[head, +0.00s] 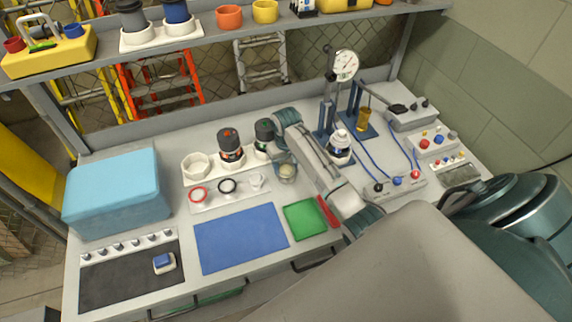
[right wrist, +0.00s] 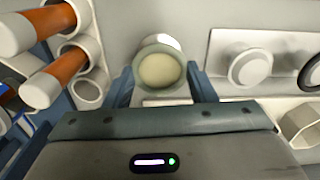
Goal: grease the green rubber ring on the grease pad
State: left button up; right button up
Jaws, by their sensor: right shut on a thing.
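My right gripper (head: 286,172) is low over the bench, right of the ring rack (head: 213,204). In the right wrist view its two blue fingers (right wrist: 162,88) stand either side of a dull green round rim (right wrist: 137,66), which looks like the green rubber ring. The rim surrounds a cream disc (right wrist: 160,72), apparently the grease pad. I cannot tell whether ring and pad touch. On the rack are a red ring (head: 198,194), a black ring (head: 227,185) and a bare white peg (head: 256,182). My left gripper is out of view.
Black canisters with red (head: 230,148) and green bands stand behind the rack. A white-and-black unit (head: 341,145) stands by the dial gauge (head: 344,65). The blue mat (head: 240,238) and green mat (head: 305,219) are bare. A light-blue box (head: 112,190) is at left.

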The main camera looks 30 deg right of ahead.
jog(key=shift+n, duration=0.8)
jog(key=m, duration=0.4)
jog(key=shift+m, duration=0.4)
jog(key=shift+w+d+r, duration=0.1)
jog(key=shift+r, duration=2.85)
jog(key=shift+f, duration=0.1)
